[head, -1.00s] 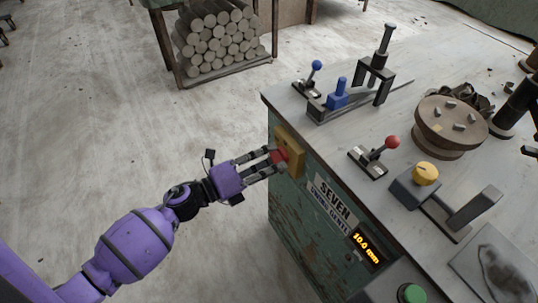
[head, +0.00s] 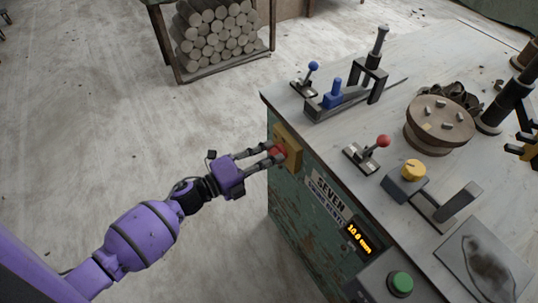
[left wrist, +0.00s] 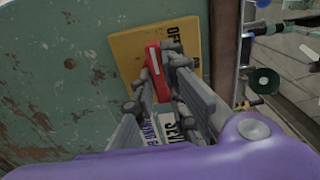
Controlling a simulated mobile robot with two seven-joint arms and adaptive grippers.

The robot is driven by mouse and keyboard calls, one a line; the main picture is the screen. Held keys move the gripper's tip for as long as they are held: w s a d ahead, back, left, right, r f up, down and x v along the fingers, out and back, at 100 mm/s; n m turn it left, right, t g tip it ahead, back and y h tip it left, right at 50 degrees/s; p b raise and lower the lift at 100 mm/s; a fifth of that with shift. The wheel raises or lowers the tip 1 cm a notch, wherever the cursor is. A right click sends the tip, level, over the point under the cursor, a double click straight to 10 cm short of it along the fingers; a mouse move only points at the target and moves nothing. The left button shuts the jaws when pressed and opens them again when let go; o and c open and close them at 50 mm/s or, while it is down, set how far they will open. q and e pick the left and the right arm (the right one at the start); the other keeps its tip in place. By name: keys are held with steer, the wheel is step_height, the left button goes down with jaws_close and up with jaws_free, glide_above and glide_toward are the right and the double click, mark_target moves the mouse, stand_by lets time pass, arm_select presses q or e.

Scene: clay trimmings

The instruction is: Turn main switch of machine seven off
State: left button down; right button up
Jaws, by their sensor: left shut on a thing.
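The main switch is a red handle (head: 279,151) on a yellow plate (head: 291,146) at the upper corner of the green machine's side. A label reading SEVEN (head: 328,190) is beside it. My left gripper (head: 274,153) is at the handle, its fingers shut around it. In the left wrist view, the red handle (left wrist: 156,72) lies between the fingers (left wrist: 160,85), with a white mark near its end. The yellow plate (left wrist: 128,50) bears the letters OFF there; a second label is mostly hidden by the fingers. My right gripper is not seen.
The machine top (head: 420,75) holds a blue lever (head: 313,67), a red-knobbed lever (head: 383,141), a yellow knob (head: 413,169) and a round wooden disc (head: 440,113). A lit display (head: 359,238) and green button (head: 401,283) are nearer. The floor at left is clear.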

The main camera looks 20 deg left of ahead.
arm_select(q)
steer(key=c, duration=1.8)
jaws_free()
steer(key=shift+o, duration=0.2)
steer(key=v, duration=1.2)
steer(key=shift+a, duration=0.1)
